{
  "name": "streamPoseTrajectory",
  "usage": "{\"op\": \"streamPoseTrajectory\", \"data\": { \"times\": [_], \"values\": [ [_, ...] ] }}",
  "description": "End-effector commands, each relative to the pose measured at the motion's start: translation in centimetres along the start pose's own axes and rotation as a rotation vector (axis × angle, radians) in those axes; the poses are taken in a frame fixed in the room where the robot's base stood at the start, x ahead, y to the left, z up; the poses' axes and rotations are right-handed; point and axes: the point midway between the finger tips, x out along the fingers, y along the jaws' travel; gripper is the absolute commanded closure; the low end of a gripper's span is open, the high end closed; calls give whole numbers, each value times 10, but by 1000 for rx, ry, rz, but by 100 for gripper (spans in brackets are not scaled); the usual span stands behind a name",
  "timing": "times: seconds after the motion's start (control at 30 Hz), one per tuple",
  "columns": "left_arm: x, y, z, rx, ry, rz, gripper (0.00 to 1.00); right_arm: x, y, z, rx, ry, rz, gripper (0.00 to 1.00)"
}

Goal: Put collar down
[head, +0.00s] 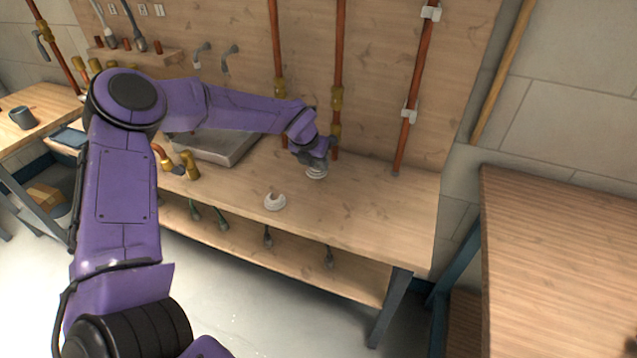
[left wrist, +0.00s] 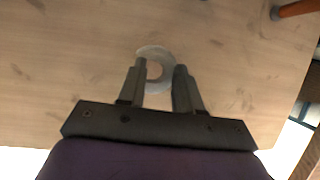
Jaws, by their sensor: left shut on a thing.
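A pale ring-shaped collar (head: 317,173) is under my left gripper (head: 313,157) in the head view, at the bench top towards the back right. In the left wrist view the collar (left wrist: 153,51) shows as a light grey ring between the two fingers of my left gripper (left wrist: 158,70), which is shut on it. I cannot tell whether its underside touches the wood. The wooden workbench (head: 365,215) extends around it. My right gripper is not in view.
A white rounded piece (head: 275,202) lies on the bench left of the collar. Vertical copper pipes (head: 337,60) stand behind, with a grey sink (head: 215,148) and brass fittings (head: 191,166) to the left. The bench's right part is clear.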

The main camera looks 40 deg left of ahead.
Motion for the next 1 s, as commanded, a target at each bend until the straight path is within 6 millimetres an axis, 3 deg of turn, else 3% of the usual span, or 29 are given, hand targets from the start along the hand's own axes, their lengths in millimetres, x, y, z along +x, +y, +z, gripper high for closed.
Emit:
{"op": "streamPoseTrajectory", "data": {
  "times": [0.17, 0.3, 0.5, 0.53, 0.6, 0.87, 1.0],
  "values": [
    [22, 1, 4, -1, 0, 0, 100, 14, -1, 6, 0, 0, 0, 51],
    [46, 3, -7, 0, 0, 0, 100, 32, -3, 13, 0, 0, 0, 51],
    [44, 4, -8, -1, 2, 0, 100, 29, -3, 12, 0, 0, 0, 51],
    [44, 4, -8, -1, 2, 0, 60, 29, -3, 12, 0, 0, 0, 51],
    [44, 4, -8, -1, 2, 0, 37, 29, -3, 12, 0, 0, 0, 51],
    [43, 4, -7, -1, 0, -1, 36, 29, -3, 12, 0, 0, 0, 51],
    [31, 3, -6, 0, -3, -2, 36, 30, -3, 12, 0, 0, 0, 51]
  ]
}}
